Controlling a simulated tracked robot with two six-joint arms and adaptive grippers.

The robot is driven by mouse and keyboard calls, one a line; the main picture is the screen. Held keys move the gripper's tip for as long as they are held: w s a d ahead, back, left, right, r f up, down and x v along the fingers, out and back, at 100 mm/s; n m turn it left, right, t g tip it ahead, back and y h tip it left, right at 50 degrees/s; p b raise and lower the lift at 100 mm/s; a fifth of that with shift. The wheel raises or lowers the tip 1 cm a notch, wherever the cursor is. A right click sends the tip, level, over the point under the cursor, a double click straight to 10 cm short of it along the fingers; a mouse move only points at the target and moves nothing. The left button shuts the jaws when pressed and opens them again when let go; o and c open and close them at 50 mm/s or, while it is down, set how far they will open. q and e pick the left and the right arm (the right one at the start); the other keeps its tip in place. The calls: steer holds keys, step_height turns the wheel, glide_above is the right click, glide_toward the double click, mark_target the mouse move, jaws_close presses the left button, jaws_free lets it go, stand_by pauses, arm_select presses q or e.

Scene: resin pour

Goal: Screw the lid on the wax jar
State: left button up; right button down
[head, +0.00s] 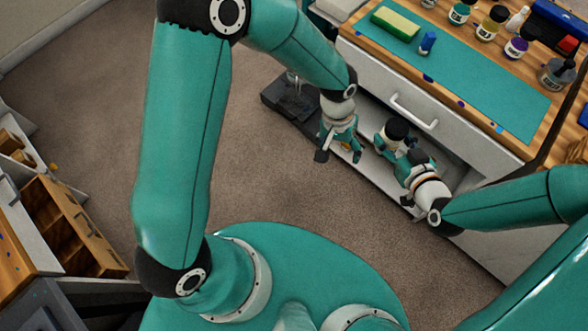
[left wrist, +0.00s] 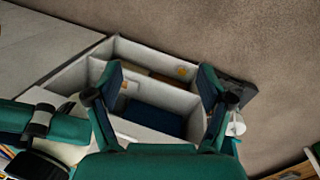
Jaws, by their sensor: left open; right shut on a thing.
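My left gripper (head: 340,152) points down, open and empty, over an open drawer; its spread fingers also show in the left wrist view (left wrist: 160,82). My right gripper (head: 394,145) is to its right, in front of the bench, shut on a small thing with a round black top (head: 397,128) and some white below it. I cannot tell whether this is the wax jar, its lid or both. Several jars with dark lids and white labels, among them a teal one (head: 460,12), a yellow one (head: 491,23) and a purple one (head: 516,48), stand at the bench's back.
The open drawer (left wrist: 118,45) has pale walls and compartments; one holds a dark blue thing (left wrist: 150,115). A closed drawer handle (head: 413,111) is above it. A teal mat (head: 470,82) on the bench carries a green and yellow sponge (head: 395,23) and a blue object (head: 427,43).

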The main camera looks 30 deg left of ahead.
arm_select(q)
steer(key=s+a+f+n+t+h, duration=0.1)
steer(key=s+a+f, duration=0.5)
steer(key=s+f, duration=0.6)
steer(key=shift+s+a+f+n+h, duration=0.15)
steer(key=shift+f+n+h, duration=0.25)
steer(key=shift+f+n, duration=0.25)
steer(key=shift+r, duration=0.15)
arm_select(e)
steer(key=shift+r, duration=0.1)
arm_select(q)
step_height(320, 180, up, 8)
steer(key=p, duration=0.7)
steer(key=shift+p, duration=0.4)
arm_select(e)
steer(key=w+d+r+m+t+h, duration=0.1)
steer(key=w+d+r+m+h, duration=0.3)
steer(key=d, duration=0.3)
steer(key=w+d+r+m+t+h, duration=0.2)
steer(key=w+d+r+m+h, duration=0.2)
steer(key=d, duration=0.4)
step_height(320, 180, up, 2)
steer(key=shift+w+d+h, duration=0.2)
steer(key=shift+w+h, duration=0.1)
steer(key=shift+w, duration=0.25)
